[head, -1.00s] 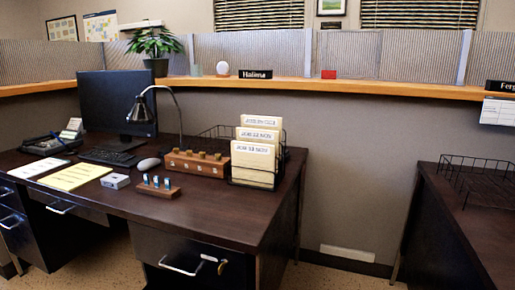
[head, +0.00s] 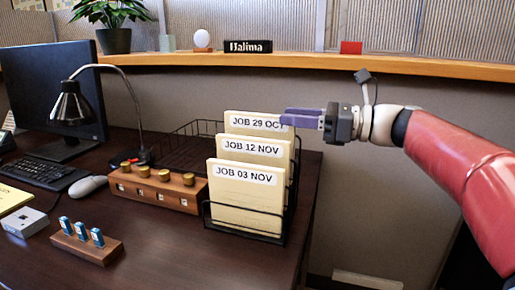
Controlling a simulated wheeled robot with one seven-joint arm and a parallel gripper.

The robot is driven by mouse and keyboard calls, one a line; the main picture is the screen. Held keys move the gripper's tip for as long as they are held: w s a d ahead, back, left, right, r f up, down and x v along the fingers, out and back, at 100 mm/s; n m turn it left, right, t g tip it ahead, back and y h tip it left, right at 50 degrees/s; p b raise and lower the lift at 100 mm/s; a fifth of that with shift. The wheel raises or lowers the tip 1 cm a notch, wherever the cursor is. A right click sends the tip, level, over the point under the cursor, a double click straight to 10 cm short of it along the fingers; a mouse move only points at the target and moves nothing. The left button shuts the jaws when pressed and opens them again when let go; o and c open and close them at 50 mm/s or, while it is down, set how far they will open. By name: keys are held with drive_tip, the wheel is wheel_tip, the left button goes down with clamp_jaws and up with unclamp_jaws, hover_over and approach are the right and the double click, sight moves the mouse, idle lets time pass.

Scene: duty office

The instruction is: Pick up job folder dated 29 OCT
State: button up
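The job folder labelled JOB 29 OCT (head: 236,125) is the rearmost and tallest-standing of three cream folders in a black wire rack (head: 240,227) on the dark desk. In front of it stand the JOB 12 NOV folder (head: 228,147) and the front JOB 03 NOV folder (head: 240,195). My gripper (head: 287,118) reaches in from the right, with its purple fingers level and overlapping the right end of the 29 OCT label. I cannot tell whether the fingers touch the folder or whether they are parted.
A wooden block with brass knobs (head: 158,188) stands left of the rack. A desk lamp (head: 72,103), a monitor (head: 60,95) and an empty-looking wire tray (head: 185,145) are further back. A wooden ledge (head: 200,61) runs behind. Right of the desk is open space.

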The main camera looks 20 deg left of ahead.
sight(270, 118)
drive_tip(key=a, duration=0.3)
drive_tip(key=a+f, duration=0.1)
drive_tip(key=a, duration=0.1)
drive_tip(key=shift+s+a, duration=0.2)
drive_tip(key=shift+s, duration=0.15)
clamp_jaws()
